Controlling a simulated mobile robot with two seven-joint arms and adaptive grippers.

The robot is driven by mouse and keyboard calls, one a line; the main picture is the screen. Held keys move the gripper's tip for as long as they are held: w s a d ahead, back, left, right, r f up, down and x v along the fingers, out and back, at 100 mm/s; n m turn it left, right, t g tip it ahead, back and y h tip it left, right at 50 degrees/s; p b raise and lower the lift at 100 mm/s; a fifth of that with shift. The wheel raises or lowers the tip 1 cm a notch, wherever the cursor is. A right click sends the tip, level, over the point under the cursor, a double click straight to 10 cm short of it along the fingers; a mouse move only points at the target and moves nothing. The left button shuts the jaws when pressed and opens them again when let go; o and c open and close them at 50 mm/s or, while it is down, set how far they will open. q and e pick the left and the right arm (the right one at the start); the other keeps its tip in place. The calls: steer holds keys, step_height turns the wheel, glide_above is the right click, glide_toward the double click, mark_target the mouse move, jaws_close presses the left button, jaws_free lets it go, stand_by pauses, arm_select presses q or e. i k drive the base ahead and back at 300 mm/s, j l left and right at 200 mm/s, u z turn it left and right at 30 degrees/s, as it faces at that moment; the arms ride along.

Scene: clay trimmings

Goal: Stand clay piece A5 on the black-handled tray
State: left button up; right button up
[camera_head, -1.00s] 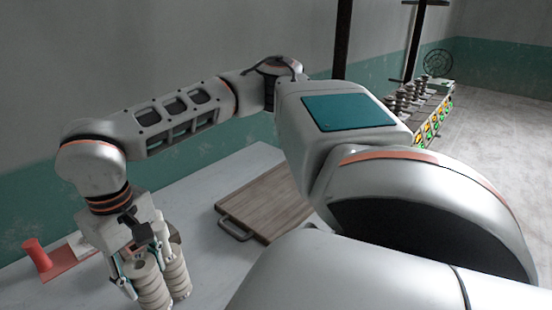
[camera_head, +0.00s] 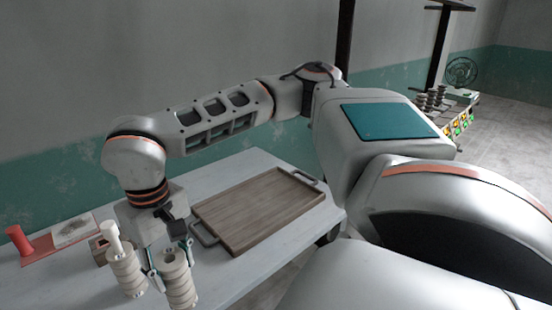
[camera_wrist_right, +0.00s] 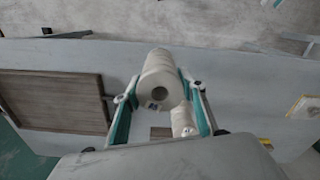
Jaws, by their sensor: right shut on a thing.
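My right gripper (camera_head: 170,266) is shut on a pale ridged clay piece (camera_head: 180,285). In the right wrist view this held piece (camera_wrist_right: 160,78) sits between the teal fingers, its round end with a hole facing the camera. Its small label is too small to read, so I cannot confirm it is A5. A second ridged clay piece (camera_head: 126,272) with a narrow top is upright just left of the gripper. The wooden tray with dark handles (camera_head: 262,207) lies empty to the right of the gripper. My left gripper is not in view.
The pale table (camera_head: 50,285) carries a red board (camera_head: 45,252) with a red spool-shaped thing (camera_head: 18,239) and a grey-white plate (camera_head: 73,231) at left. A small brownish block (camera_head: 98,249) is partly hidden behind the second piece. The tray's surface is clear.

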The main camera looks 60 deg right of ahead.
mark_target(278, 209)
steer(key=k+l, duration=0.15)
steer(key=l, duration=0.2)
steer(key=k+l, duration=0.15)
steer(key=l, duration=0.6)
steer(key=k+l, duration=0.1)
steer(key=l, duration=0.3)
steer(key=i+l, duration=0.15)
steer(key=l, duration=0.2)
steer(key=i+l, duration=0.1)
steer(key=l, duration=0.25)
steer(key=i+l, duration=0.15)
steer(key=l, duration=0.2)
